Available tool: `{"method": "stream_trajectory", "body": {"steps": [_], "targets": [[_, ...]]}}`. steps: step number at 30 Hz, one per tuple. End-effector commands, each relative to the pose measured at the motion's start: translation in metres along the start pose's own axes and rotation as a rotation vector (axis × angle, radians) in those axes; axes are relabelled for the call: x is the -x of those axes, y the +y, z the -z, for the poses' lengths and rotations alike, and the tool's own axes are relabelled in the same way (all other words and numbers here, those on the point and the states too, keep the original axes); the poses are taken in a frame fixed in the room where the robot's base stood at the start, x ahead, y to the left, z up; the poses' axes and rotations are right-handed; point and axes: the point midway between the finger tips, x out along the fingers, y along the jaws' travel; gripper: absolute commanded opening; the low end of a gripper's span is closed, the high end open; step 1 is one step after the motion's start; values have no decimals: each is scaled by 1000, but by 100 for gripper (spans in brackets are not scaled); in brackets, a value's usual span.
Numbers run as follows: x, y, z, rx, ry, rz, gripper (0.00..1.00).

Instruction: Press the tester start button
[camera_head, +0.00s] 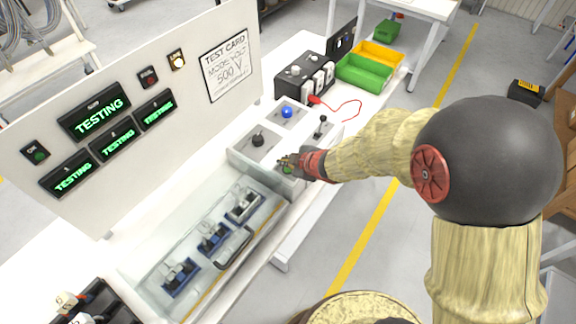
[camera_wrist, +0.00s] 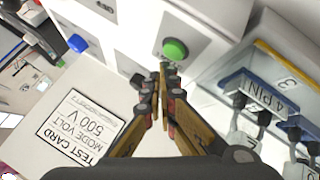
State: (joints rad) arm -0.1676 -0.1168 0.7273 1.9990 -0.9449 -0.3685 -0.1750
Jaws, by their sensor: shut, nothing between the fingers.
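The green start button (camera_wrist: 175,49) sits on a white panel block in the wrist view. In the head view the green button (camera_head: 287,170) shows partly, just under my fingertips. My gripper (camera_head: 282,160) is shut and empty. In the wrist view its closed fingertips (camera_wrist: 164,70) are right beside the button, slightly below it in the picture; I cannot tell if they touch it. The tester's display screens (camera_head: 99,116) glow green and read "TESTING". An amber lamp (camera_head: 177,61) on the back panel is lit.
A blue button (camera_head: 287,112), a black knob (camera_head: 257,140) and a small lever (camera_head: 321,126) are close by on the console. A clear-covered bay (camera_head: 150,277) holds several blue connectors. Green (camera_head: 364,73) and yellow bins stand at the back. A test card (camera_head: 229,66) hangs on the panel.

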Motion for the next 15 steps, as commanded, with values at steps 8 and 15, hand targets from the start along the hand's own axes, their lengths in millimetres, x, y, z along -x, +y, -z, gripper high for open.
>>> {"method": "stream_trajectory", "body": {"steps": [8,15], "targets": [[0,0,0,0,0,0,0],[13,9,9,0,0,0,0]]}}
